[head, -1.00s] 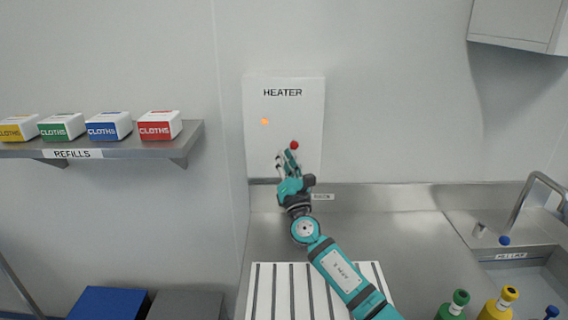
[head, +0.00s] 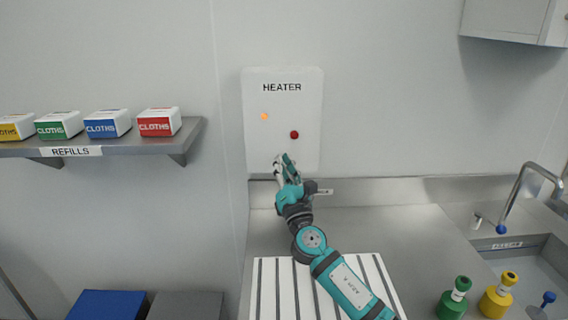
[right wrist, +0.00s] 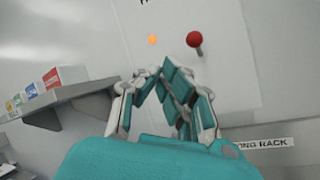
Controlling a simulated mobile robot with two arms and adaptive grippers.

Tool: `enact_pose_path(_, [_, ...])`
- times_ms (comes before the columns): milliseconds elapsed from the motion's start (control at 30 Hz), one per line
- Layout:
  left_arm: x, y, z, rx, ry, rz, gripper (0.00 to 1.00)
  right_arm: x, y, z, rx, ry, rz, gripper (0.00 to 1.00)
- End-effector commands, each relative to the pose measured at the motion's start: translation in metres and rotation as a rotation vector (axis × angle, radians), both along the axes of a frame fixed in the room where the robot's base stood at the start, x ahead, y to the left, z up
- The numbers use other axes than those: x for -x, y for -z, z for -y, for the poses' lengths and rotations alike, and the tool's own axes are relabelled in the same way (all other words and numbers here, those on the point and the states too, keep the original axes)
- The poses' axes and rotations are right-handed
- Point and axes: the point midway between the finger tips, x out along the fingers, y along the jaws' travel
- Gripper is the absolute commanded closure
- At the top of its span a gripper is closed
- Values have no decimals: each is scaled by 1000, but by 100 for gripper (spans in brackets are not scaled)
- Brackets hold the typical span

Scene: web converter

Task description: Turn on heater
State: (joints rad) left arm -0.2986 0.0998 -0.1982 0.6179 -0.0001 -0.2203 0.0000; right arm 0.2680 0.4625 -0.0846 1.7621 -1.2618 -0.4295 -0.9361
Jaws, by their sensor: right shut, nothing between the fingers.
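The white heater box (head: 255,150) is on the back wall, marked HEATER. An orange light (head: 264,117) glows at its upper left. A red knob (head: 294,135) sits on its right half. In the right wrist view the red knob (right wrist: 194,39) stands out on a short stem, and the orange light (right wrist: 152,40) is to its left. My right gripper (head: 283,158) is just below the red knob, in front of the box's lower part, apart from the knob. Its fingers (right wrist: 160,70) are closed together and empty. My left gripper is not in view.
A shelf (head: 190,135) with several cloth boxes is on the left wall. Below my right arm lies a white slotted rack (head: 262,290) on the steel counter (head: 400,225). Bottles (head: 456,297) and a sink tap (head: 520,190) are on the right.

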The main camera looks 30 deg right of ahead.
Motion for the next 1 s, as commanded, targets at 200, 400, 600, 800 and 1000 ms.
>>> enact_pose_path(200, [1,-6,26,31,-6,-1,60,27,-12,-9,0,-2,0,100])
enact_pose_path(400, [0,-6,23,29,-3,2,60,33,-14,-11,0,-1,-1,100])
enact_pose_path(600, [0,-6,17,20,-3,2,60,33,-14,-11,0,-1,-1,100])
enact_pose_path(800, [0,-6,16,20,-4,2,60,33,-14,-11,0,0,0,100])
enact_pose_path(1000, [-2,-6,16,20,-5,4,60,33,-14,-11,0,-1,-1,100])
